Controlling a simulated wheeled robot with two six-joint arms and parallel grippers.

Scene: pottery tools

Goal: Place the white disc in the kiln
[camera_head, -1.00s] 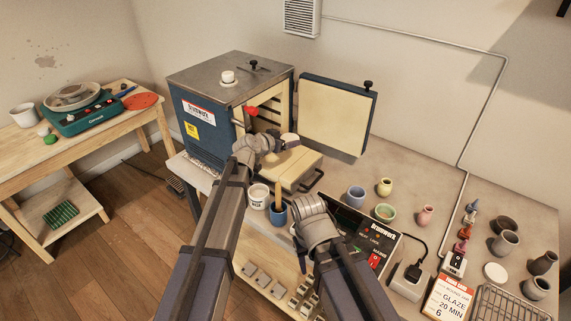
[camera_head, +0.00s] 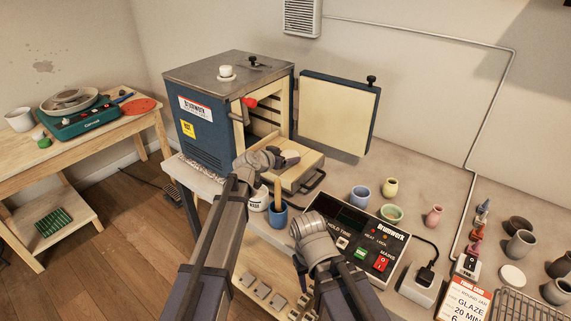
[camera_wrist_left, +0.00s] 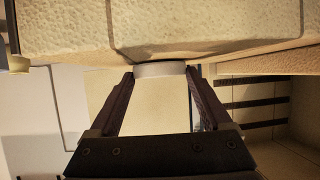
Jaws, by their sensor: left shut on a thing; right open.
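My left gripper (camera_head: 284,156) is shut on the white disc (camera_head: 290,154) in front of the kiln (camera_head: 215,120). In the left wrist view the disc (camera_wrist_left: 160,69) sits between the two fingertips, close to a cream, pitted slab (camera_wrist_left: 225,28); I cannot tell whether they touch. The kiln's door (camera_head: 338,112) stands open to the right, showing a pale grooved chamber. A cream block with a dark handle (camera_head: 313,182) lies in front of the opening, below my left gripper. My right gripper (camera_head: 315,240) is over the control box, open, its fingertips hidden.
A control box (camera_head: 379,262) and a blue cup with a wooden tool (camera_head: 279,216) stand near my arms. Several small pots (camera_head: 391,212) stand on the right of the table. Another pale round piece (camera_head: 512,275) lies there. A side table with a teal wheel (camera_head: 82,122) is left.

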